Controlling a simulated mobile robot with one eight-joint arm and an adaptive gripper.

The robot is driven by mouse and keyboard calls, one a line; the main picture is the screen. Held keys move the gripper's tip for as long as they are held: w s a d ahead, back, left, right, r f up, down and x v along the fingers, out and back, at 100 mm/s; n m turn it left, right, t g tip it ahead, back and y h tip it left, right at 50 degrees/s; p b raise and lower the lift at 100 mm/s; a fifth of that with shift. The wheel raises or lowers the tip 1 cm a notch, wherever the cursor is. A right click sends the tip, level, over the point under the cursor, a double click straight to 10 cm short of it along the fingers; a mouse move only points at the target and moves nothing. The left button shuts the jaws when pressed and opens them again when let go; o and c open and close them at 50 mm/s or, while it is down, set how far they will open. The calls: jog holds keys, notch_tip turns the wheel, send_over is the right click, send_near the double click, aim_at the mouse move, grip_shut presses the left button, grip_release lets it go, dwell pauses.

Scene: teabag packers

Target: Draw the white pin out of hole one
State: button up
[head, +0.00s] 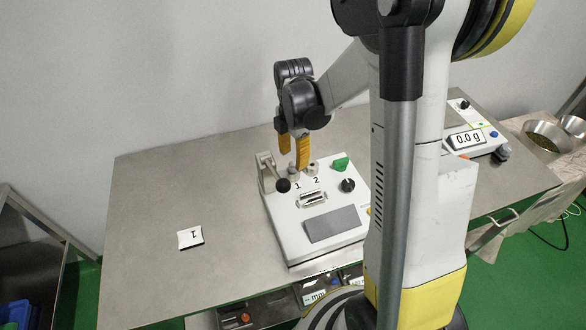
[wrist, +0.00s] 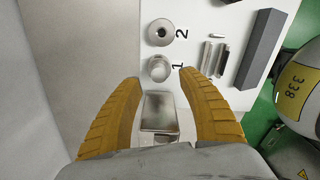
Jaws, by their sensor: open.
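My gripper (head: 294,155) is open, its orange fingers pointing down over the back of the white machine (head: 283,240). In the wrist view the gripper (wrist: 161,77) has its fingertips apart on either side of the metal collar of hole one (wrist: 159,69), beside the printed 1. A pale round top fills this collar, seemingly the white pin; its edge against the metal is hard to tell. Nothing is held. The collar of hole two (wrist: 160,32) shows a dark open centre. In the head view the fingers partly cover hole one.
A green piece (head: 340,163) and black knob (head: 348,185) are to the right. A white card marked 1 (head: 190,238) lies on the steel table (head: 150,200). A scale (head: 467,140) reads 0.0 g.

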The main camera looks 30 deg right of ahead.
aim_at(293, 163)
notch_tip(293, 163, down, 4)
jog(key=shift+f+b, duration=0.2)
jog(key=shift+b, duration=0.75)
jog(key=shift+r, duration=0.1)
grip_shut()
jog(key=shift+r, duration=0.1)
notch_tip(293, 163, up, 4)
jog(key=p, duration=0.2)
jog(key=shift+r+p, duration=0.2)
jog(key=shift+p, duration=0.1)
jog(key=s+d+r+p, duration=0.3)
jog(key=s+d+r, duration=0.3)
jog(key=d, duration=0.4)
jog(key=shift+r, duration=0.2)
